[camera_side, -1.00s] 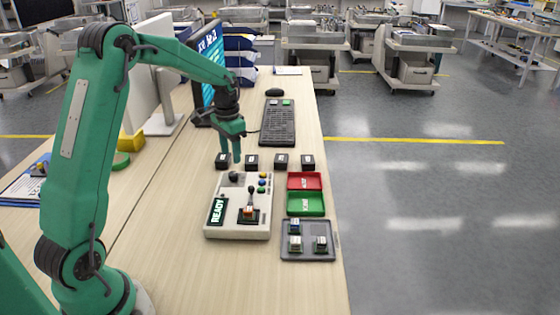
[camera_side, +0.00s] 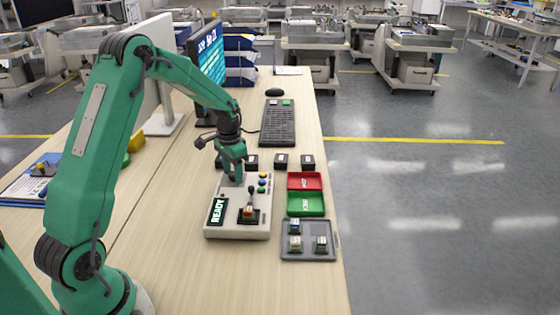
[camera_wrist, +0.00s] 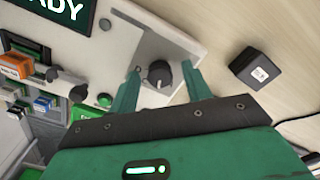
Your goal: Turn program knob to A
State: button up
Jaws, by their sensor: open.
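The control box (camera_side: 223,233) is cream-white, with a lit READY display (camera_side: 217,211) and a lever switch holding an orange-topped part. The program knob (camera_wrist: 160,73) is round and black with a pale mark, on a grey plate of the box in the wrist view. In the side view my gripper hides most of the knob. My gripper (camera_side: 234,178) points down over the knob, at the box's far left part. In the wrist view my gripper (camera_wrist: 160,78) has its two green fingers apart, one on each side of the knob. I cannot tell whether either finger touches it.
Coloured buttons (camera_side: 262,182) sit right of my gripper. A red tray (camera_side: 291,188), a green tray (camera_side: 291,212) and a grey tray (camera_side: 308,257) with small parts stand to the right. Black cubes (camera_side: 281,160) and a keyboard (camera_side: 279,125) lie behind.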

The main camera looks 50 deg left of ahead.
jog(key=c, duration=1)
jog(key=shift+n, duration=0.4)
jog(key=n, duration=0.3)
jog(key=shift+n, duration=2.1)
jog(key=o, duration=1)
